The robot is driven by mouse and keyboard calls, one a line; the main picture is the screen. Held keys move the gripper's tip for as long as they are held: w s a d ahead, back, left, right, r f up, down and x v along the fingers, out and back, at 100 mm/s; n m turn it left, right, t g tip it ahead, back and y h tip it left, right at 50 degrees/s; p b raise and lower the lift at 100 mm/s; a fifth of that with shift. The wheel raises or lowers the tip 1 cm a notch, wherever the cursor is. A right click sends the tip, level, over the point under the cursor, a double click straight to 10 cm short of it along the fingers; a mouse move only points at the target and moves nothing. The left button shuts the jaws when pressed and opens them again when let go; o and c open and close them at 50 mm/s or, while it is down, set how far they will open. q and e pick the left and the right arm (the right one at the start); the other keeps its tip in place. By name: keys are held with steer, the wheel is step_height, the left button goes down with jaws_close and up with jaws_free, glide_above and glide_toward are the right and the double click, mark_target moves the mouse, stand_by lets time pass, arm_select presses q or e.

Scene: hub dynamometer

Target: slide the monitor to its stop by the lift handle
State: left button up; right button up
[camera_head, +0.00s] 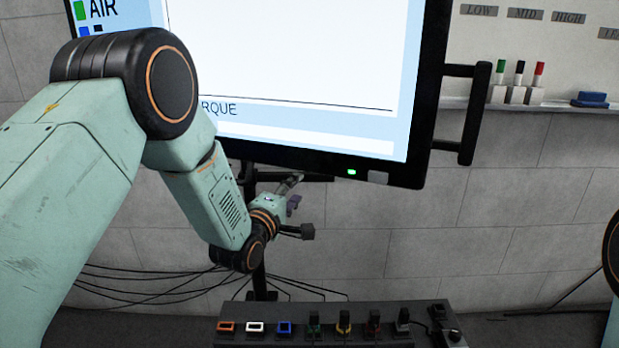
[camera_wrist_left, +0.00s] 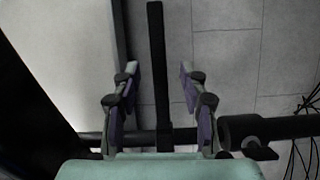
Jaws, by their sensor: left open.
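The large monitor (camera_head: 290,60) hangs on a dark stand post (camera_head: 258,283), its lower edge tilted in the picture. My left gripper (camera_head: 291,194) is just below the monitor's lower edge, beside the post. In the left wrist view its two purple-padded fingers (camera_wrist_left: 158,75) stand apart. A thin dark upright bar (camera_wrist_left: 157,35) shows between them, and I see no finger touching it. A horizontal dark bar with a thick round end (camera_wrist_left: 238,131) crosses near the finger bases; its end shows as a black block (camera_head: 307,231) in the head view. I cannot tell which bar is the lift handle.
A black side handle (camera_head: 471,115) sticks out from the monitor's right edge. A control box (camera_head: 330,310) with several switches stands below. Loose cables (camera_head: 150,290) run behind my left arm. A shelf (camera_head: 550,104) with markers is on the right wall.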

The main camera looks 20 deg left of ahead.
mark_target(304, 179)
arm_select(q)
steer(key=shift+n, duration=0.4)
steer(key=w, duration=0.1)
steer(key=w+b, duration=0.1)
steer(key=w, duration=0.3)
steer(key=shift+w+d, duration=0.25)
steer(key=shift+d, duration=0.05)
steer(key=shift+w+r+b, duration=0.1)
steer(key=shift+w+b, duration=0.3)
steer(key=shift+w, duration=0.4)
steer(key=shift+w+d, duration=0.1)
steer(key=shift+w, duration=0.2)
steer(key=shift+s, duration=0.15)
steer(key=shift+c, duration=1.3)
jaws_close()
